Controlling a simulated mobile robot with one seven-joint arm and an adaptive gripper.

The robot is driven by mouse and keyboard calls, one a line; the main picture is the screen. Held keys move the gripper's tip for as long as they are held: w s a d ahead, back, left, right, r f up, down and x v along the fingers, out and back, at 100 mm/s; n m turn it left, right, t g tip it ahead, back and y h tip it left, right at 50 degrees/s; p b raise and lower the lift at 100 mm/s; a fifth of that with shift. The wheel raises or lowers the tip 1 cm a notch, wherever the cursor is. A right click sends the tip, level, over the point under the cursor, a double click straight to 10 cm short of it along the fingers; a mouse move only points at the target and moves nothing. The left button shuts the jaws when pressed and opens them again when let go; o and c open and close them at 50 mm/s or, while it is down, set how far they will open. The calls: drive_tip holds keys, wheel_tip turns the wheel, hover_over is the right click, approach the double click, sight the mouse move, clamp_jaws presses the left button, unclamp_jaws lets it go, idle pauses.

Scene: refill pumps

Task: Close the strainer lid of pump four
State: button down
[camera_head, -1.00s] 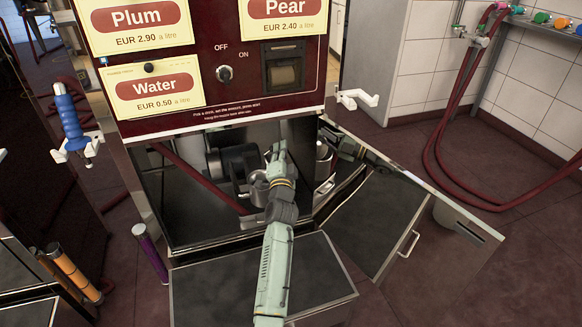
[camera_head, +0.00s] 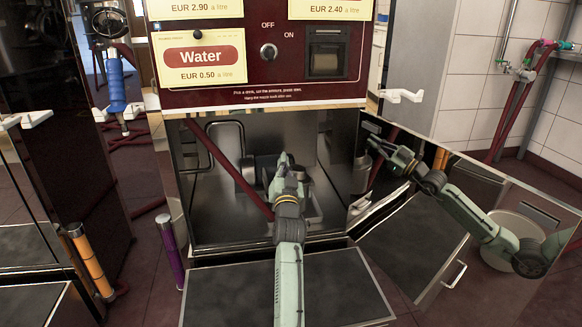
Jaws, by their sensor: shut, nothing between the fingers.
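The pump (camera_head: 262,95) has its lower cabinet open, with the Water panel and an OFF/ON switch above. Inside is dark grey pump machinery (camera_head: 250,172). A round metal part, perhaps the strainer (camera_head: 302,173), is partly hidden behind my gripper. I cannot make out its lid or tell how far open it is. My gripper (camera_head: 284,158) is shut and empty, reaching into the cabinet in front of the machinery. I cannot tell whether it touches anything.
The cabinet door (camera_head: 455,215) stands open at the right; its shiny inner face mirrors my arm. A dark flat panel (camera_head: 325,287) lies low in front. A dark red hose (camera_head: 228,163) slants through the cabinet. A purple-banded post (camera_head: 171,250) stands at the left.

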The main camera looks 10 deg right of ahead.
drive_tip(key=shift+a+f, duration=0.7)
drive_tip(key=shift+f, duration=0.3)
